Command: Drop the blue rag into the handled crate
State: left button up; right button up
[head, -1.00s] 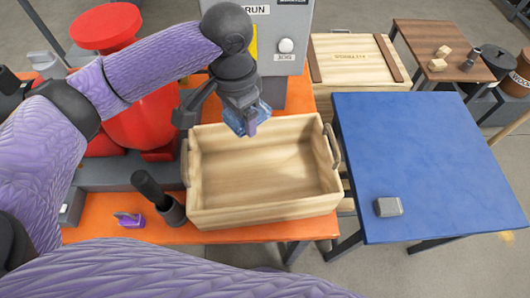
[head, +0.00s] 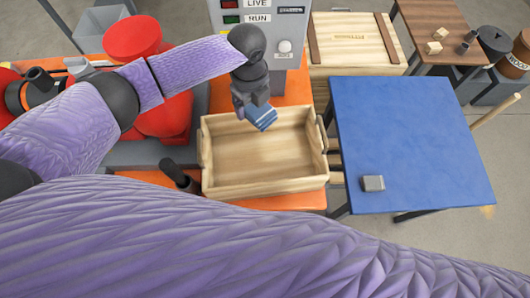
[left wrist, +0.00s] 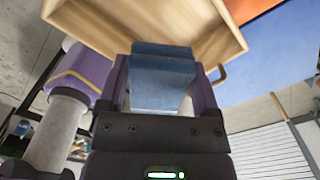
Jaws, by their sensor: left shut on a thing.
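The handled crate (head: 265,187) is an open, empty wooden box with dark-edged handles at its left and right ends. It stands on an orange bench. My left gripper (head: 259,108) is shut on the blue rag (head: 263,120) and holds it above the crate, over the back part of its opening. In the left wrist view the folded blue rag (left wrist: 160,78) sits between the two fingers, with the wooden crate (left wrist: 215,22) beyond it. My right gripper is not in view; a purple arm crosses the bottom of the head view.
A red pump (head: 160,115) stands left of the crate, with a dark-handled tool (head: 178,176) near the crate's left side. A control box (head: 257,30) stands behind. A blue table (head: 415,150) with a grey block (head: 373,183) is at right. A lidded wooden crate (head: 352,45) is behind.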

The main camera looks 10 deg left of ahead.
pick_arm(q)
notch_tip(320, 180, down, 3)
jog(key=shift+r+b, duration=0.1)
jog(key=shift+b, duration=0.9)
jog(key=shift+r, duration=0.1)
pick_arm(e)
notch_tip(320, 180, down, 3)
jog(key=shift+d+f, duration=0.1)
pick_arm(q)
jog(key=o, duration=0.9)
jog(key=shift+r, duration=0.15)
notch_tip(320, 180, up, 10)
jog(key=shift+f+p, duration=0.15)
jog(key=shift+p, duration=0.5)
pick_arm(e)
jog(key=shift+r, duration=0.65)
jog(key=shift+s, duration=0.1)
